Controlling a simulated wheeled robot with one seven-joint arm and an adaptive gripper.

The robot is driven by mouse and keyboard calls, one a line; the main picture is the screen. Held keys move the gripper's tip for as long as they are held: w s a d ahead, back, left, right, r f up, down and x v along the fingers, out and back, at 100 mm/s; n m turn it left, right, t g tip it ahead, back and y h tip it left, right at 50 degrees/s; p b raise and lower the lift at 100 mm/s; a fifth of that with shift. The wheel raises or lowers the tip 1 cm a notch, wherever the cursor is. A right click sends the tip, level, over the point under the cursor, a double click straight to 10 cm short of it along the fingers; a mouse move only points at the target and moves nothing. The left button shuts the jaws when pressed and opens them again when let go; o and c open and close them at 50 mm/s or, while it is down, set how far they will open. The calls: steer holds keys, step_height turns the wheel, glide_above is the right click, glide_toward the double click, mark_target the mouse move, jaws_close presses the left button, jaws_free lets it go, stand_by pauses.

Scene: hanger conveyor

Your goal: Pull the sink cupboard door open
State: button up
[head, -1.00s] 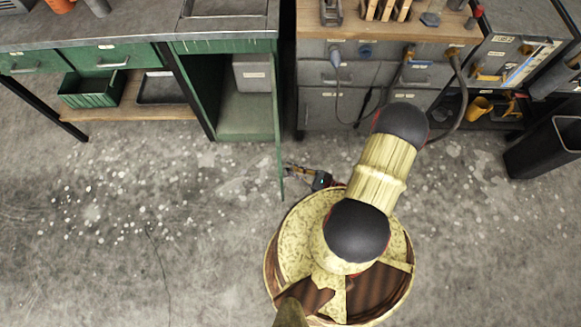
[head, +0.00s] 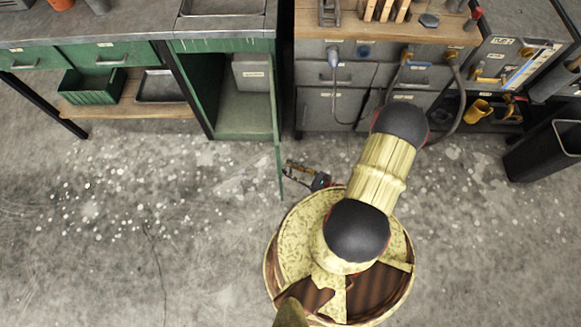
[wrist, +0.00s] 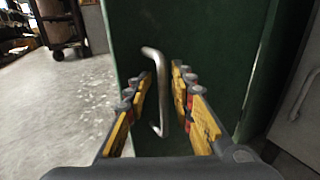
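The green sink cupboard door (head: 278,150) stands swung out from the cupboard (head: 243,122), seen nearly edge-on in the head view. The cupboard's inside is exposed. The wrist view shows the door's green face (wrist: 215,40) with a bent metal bar handle (wrist: 159,90). My gripper (head: 297,168) is on the right side of the door, close to it. In the wrist view its yellow-padded fingers (wrist: 161,82) stand apart on either side of the handle, with gaps visible. The gripper is open around the handle; firm contact is not visible.
A grey box (head: 252,72) sits inside the cupboard. Grey drawers (head: 320,105) with hanging cables stand right of it. A black bin (head: 540,150) is at the far right. The concrete floor (head: 130,220) left of the door is clear.

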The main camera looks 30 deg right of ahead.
steer(key=shift+d, duration=0.1)
steer(key=v, duration=1.2)
stand_by(0.4)
steer(key=shift+d+r, duration=0.1)
steer(key=shift+r, duration=0.05)
